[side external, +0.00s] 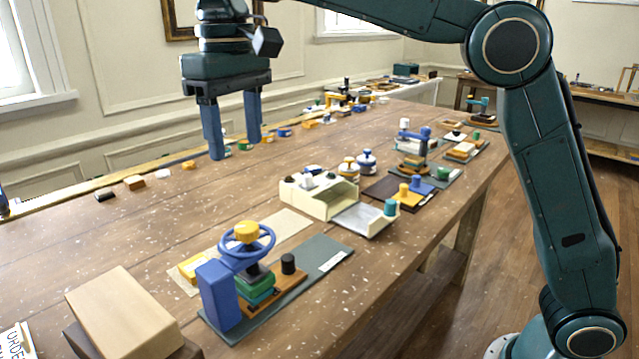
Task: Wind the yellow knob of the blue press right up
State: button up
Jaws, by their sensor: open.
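The blue press (222,292) stands on a dark grey mat (318,254) at the front left of the table. It has a blue handwheel (262,252) with a yellow knob (246,231) on top. Under the wheel is a dark plate, with green blocks (256,285) below it on a wooden base; whether the plate touches the blocks I cannot tell. My gripper (236,150) points down, open and empty, above and beyond the press, well apart from it. Its two blue fingers hang over the far side of the table.
A black knob (288,263) is beside the press. A large tan block (122,308) sits at the front left. Several small blocks line the far edge. The middle left tabletop is clear.

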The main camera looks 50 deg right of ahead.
aim_at(246, 226)
jog(key=shift+f, duration=0.15)
jog(key=shift+f, duration=6.8)
jog(key=c, duration=1)
jog(key=shift+n, duration=3.2)
